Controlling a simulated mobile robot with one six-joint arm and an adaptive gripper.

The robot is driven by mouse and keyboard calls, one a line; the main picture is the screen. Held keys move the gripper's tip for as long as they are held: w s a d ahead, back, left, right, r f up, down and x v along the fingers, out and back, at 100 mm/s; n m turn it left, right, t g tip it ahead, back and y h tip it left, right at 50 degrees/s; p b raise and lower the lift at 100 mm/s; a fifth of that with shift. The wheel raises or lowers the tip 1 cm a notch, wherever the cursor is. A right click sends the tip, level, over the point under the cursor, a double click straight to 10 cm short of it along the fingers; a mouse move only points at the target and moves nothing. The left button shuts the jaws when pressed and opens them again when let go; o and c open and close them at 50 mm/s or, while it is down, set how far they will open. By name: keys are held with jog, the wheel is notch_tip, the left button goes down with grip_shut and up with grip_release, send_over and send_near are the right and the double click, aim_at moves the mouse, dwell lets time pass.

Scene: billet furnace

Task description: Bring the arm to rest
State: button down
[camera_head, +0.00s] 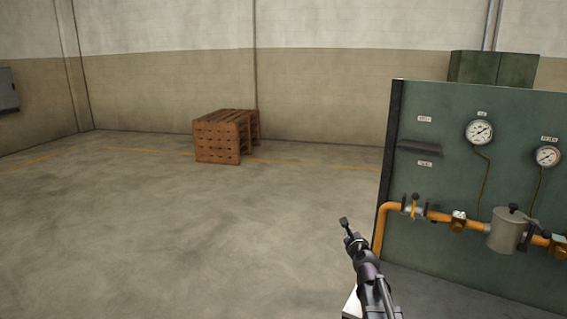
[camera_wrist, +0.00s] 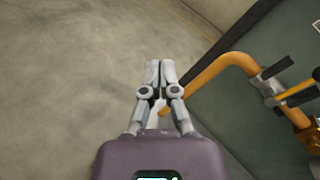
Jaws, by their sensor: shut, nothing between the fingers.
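My gripper (camera_head: 344,222) is at the lower middle of the head view, at the end of my dark arm, in front of and left of the green panel's lower left edge. In the wrist view my gripper (camera_wrist: 160,74) is shut, its two pale fingers together with nothing between them. Bare floor lies beyond the fingertips. An orange pipe (camera_wrist: 215,72) runs just right of the fingers in the wrist view, apart from the fingertips as far as I can tell.
The green panel (camera_head: 450,180) on the right carries gauges (camera_head: 479,132), the orange pipe (camera_head: 390,212), valves and a grey canister (camera_head: 509,232). A brown wooden stack (camera_head: 222,138) stands by the back wall. A green cabinet (camera_head: 497,67) stands behind the panel. The floor at left is clear.

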jog(key=s+a+f+n+g+y, duration=0.2)
jog(key=s+a+f+n+g, duration=0.3)
jog(key=n, duration=0.4)
jog(key=s+a+f+n+g+y, duration=0.1)
jog(key=s+a+f+n+g, duration=0.25)
jog(key=s+f+n, duration=0.4)
jog(key=s+d+f+n+g+h, duration=0.2)
jog(key=s+n+g, duration=0.2)
jog(key=s+n, duration=0.2)
jog(key=s+d+f+n+g+h, duration=0.1)
jog(key=s+n+g, duration=0.3)
jog(key=s, duration=0.7)
jog(key=d+f+n, duration=0.1)
jog(key=n, duration=0.1)
jog(key=shift+f+n+h, duration=0.15)
jog(key=shift+n+h, duration=0.2)
jog(key=shift+h, duration=0.05)
